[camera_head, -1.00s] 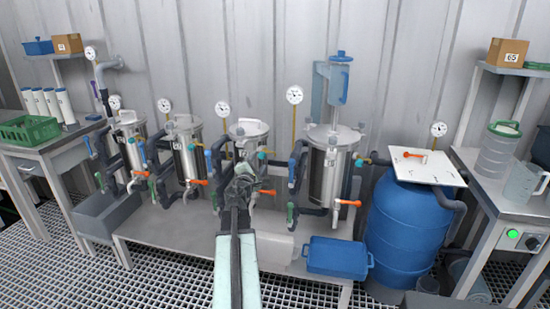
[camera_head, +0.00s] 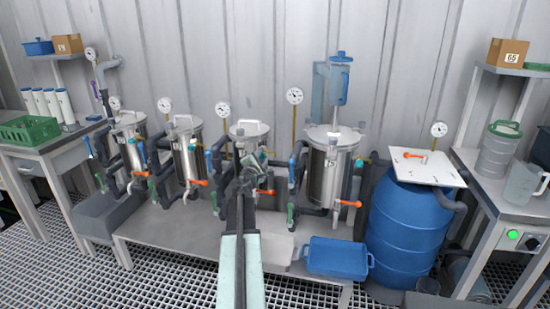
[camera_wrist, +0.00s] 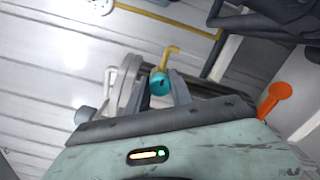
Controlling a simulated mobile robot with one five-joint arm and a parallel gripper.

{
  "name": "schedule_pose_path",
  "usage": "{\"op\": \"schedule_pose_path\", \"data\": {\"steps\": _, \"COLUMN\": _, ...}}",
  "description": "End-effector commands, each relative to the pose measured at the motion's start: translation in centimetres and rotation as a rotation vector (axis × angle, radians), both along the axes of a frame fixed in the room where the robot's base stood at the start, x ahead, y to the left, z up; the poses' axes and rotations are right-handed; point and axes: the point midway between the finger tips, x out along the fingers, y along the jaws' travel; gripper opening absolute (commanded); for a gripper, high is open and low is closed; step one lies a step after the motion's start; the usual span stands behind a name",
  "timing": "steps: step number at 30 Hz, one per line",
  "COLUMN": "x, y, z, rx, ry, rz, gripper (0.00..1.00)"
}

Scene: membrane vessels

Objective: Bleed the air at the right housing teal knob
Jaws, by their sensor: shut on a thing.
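Several steel housings stand in a row on a grey bench. A teal knob (camera_wrist: 160,84) with a yellow hooked tube above it sits between the two fingers of my gripper (camera_wrist: 163,90) in the wrist view. My gripper is shut on this knob. In the head view my gripper (camera_head: 257,174) is in front of the third housing from the left (camera_head: 248,132) and hides much of it. The rightmost housing (camera_head: 328,178) stands clear of my gripper, with its own teal knob (camera_head: 372,156) at its upper right.
An orange handle (camera_wrist: 275,98) is close on the right in the wrist view. Dark pipes and a blue valve handle (camera_head: 294,160) stand right of my gripper. A blue tray (camera_head: 337,257) lies at the bench front, and a blue barrel (camera_head: 405,225) stands to the right.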

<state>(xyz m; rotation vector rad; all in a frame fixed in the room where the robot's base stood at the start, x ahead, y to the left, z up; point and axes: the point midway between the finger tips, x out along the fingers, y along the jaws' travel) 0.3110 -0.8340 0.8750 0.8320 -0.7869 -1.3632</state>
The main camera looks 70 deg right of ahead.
Motion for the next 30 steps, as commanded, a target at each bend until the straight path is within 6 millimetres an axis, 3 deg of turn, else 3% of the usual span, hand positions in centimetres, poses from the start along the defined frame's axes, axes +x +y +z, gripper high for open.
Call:
{"op": "schedule_pose_path", "data": {"steps": 4, "x": -0.02, "y": 0.02, "z": -0.01, "rx": -0.002, "ry": 0.035, "rz": 0.000, "gripper": 0.00}}
{"op": "schedule_pose_path", "data": {"steps": 10, "x": -0.02, "y": 0.02, "z": -0.02, "rx": -0.016, "ry": 0.310, "rz": -0.001, "gripper": 0.00}}
{"op": "schedule_pose_path", "data": {"steps": 16, "x": -0.03, "y": 0.03, "z": -0.02, "rx": -0.021, "ry": 0.386, "rz": -0.001, "gripper": 0.00}}
{"op": "schedule_pose_path", "data": {"steps": 21, "x": -0.03, "y": 0.04, "z": -0.03, "rx": -0.034, "ry": 0.628, "rz": -0.001, "gripper": 0.00}}
{"op": "schedule_pose_path", "data": {"steps": 28, "x": -0.02, "y": 0.05, "z": -0.03, "rx": -0.040, "ry": 0.735, "rz": -0.001, "gripper": 0.00}}
{"op": "schedule_pose_path", "data": {"steps": 30, "x": -0.02, "y": 0.05, "z": -0.03, "rx": -0.046, "ry": 0.833, "rz": -0.001, "gripper": 0.00}}
